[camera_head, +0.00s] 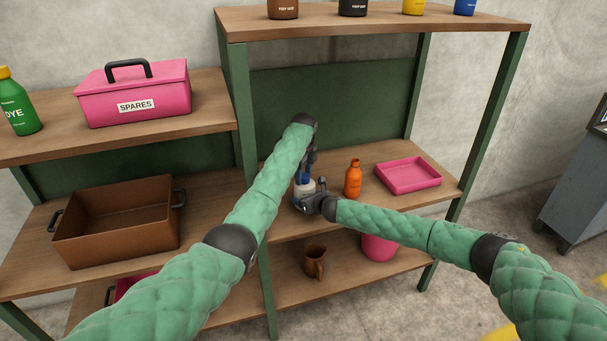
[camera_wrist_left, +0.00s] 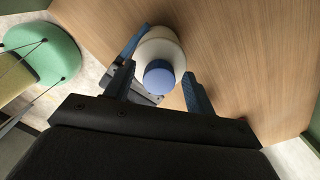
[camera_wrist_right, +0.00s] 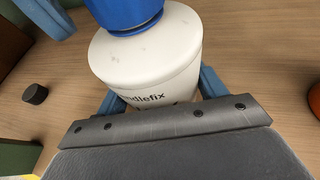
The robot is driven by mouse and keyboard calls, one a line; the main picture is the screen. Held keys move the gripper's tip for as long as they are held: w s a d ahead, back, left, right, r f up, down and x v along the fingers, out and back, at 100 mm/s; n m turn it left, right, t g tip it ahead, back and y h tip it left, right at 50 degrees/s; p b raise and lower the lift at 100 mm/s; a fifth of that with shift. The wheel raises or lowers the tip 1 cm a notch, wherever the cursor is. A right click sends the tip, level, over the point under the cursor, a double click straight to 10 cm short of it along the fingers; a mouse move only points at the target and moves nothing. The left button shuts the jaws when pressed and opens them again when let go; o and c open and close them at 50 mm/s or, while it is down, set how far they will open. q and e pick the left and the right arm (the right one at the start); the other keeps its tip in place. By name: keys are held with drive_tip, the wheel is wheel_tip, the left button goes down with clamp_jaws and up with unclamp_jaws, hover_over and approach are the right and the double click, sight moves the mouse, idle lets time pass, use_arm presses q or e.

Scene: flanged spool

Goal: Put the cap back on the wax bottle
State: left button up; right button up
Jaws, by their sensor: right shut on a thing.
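A white bottle with black lettering ending in "dlefix" (camera_wrist_right: 150,55) stands upright on the middle shelf; it also shows in the head view (camera_head: 304,188). A blue cap (camera_wrist_right: 125,12) is at its top, seen from above in the left wrist view (camera_wrist_left: 158,78). I cannot tell whether it is fully seated. My right gripper (camera_wrist_right: 155,90) is shut on the bottle's body, one finger on each side. My left gripper (camera_wrist_left: 158,78) points down over the bottle, its fingers apart on both sides of the cap with gaps showing. The word wax is not readable on the bottle.
An orange bottle (camera_head: 353,179) and a pink tray (camera_head: 408,187) stand to the right. A small dark cylinder (camera_wrist_right: 35,94) lies on the shelf. The green shelf post (camera_head: 241,110) is left of the bottle.

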use_arm(q)
drive_tip(key=shift+r, duration=2.25)
drive_tip(key=shift+c, duration=0.3)
